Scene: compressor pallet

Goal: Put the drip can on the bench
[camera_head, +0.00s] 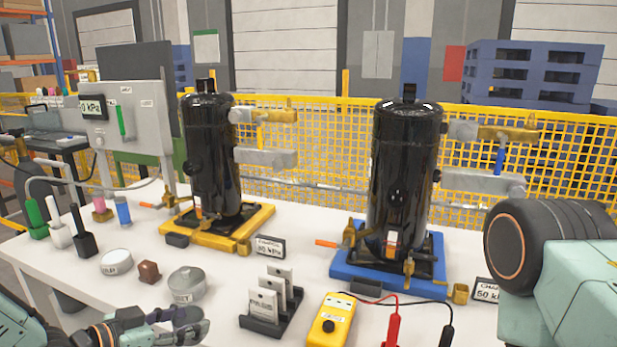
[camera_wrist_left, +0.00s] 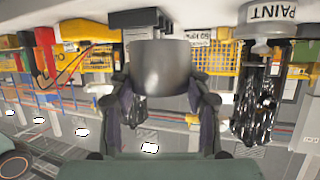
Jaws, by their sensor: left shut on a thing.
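My left gripper (camera_head: 190,328) is low in the head view, over or near the front edge of the white bench (camera_head: 125,287). Its two fingers (camera_wrist_left: 160,100) are shut on a plain grey can, which I take for the drip can (camera_wrist_left: 160,67). The can is clear in the left wrist view. In the head view it is mostly hidden by the gripper. I cannot tell whether it touches the bench. My right gripper is not in view.
A paint tin (camera_head: 187,285) stands just behind my left gripper. A brown block (camera_head: 149,271), a card rack (camera_head: 270,302) and a yellow meter (camera_head: 331,320) are close by. Two black tanks on yellow (camera_head: 245,233) and blue (camera_head: 350,268) bases stand farther back.

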